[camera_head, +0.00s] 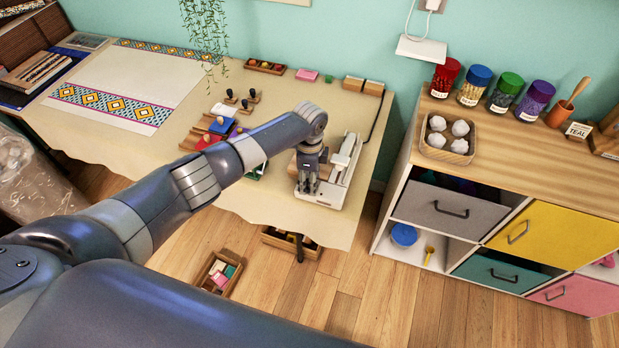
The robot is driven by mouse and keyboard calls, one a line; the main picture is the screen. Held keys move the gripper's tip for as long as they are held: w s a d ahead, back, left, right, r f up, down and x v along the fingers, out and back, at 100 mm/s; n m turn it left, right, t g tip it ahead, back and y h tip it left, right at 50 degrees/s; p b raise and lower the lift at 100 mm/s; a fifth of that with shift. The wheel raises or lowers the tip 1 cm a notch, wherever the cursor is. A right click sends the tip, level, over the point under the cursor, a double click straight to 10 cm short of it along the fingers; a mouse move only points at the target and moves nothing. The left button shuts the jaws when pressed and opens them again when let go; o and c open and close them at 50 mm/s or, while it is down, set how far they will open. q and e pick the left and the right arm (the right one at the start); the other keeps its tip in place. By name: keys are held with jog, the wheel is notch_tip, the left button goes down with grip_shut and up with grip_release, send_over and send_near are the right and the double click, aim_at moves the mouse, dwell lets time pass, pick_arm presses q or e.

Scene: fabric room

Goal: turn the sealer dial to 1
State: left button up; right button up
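The white sealer (345,172) stands near the right end of the cloth-covered table (232,200), with its long arm running toward the wall. My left gripper (308,188) points down over the sealer's front left part. Its fingers are close to the sealer's body, but I cannot tell whether they touch it. The dial cannot be made out; it is too small or hidden by the gripper. The gap between the fingers is too small to read. My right gripper is not in view.
Stamps (246,100) and colored blocks stand left of the sealer, partly behind my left arm. A small wooden box (373,88) sits behind it. A drawer cabinet (460,212) with jars stands to the right, across a floor gap.

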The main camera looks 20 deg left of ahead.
pick_arm(q)
grip_shut()
jog(key=shift+n, duration=0.3)
jog(key=n+p, duration=0.2)
jog(key=n, duration=0.1)
jog(key=shift+r+n, duration=0.1)
jog(key=shift+n, duration=0.2)
jog(key=n+p, duration=0.1)
jog(key=n, duration=0.2)
jog(key=shift+n, duration=0.3)
jog(key=n+p, duration=0.1)
jog(key=n, duration=0.3)
jog(key=shift+p, duration=0.4)
jog(key=shift+n+p, duration=0.45)
jog(key=shift+n, duration=1.65)
